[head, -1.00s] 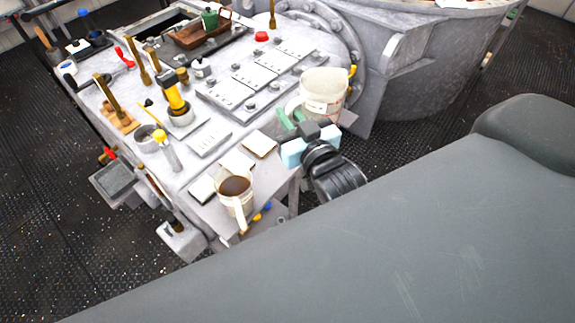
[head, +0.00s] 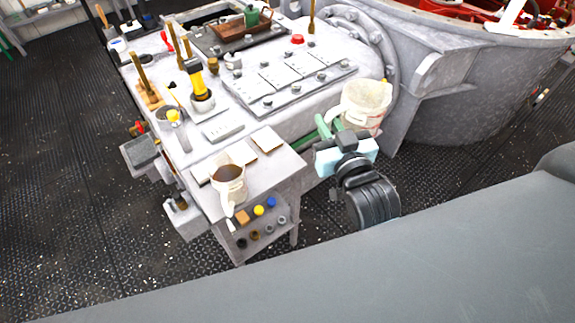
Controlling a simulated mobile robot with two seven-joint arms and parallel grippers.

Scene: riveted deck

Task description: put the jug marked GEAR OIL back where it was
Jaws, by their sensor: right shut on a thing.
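A cream-white jug (head: 366,104) with faint red marks on its side is held beside the round flange of the grey machine. Its lettering is too small to read. My right gripper (head: 326,128), with green fingers, is just left of and below the jug and is shut on it; the exact grip is partly hidden by my wrist. A second cream jug (head: 229,187) with brown liquid in it stands on the front end of the grey bench (head: 275,172), its handle towards me. My left gripper is not in view.
Flat square pads (head: 267,139) lie on the bench behind the second jug. A lower shelf (head: 262,228) holds small coloured items. A yellow and black tool (head: 198,88) stands among several upright brown handles. Dark riveted floor lies open at left.

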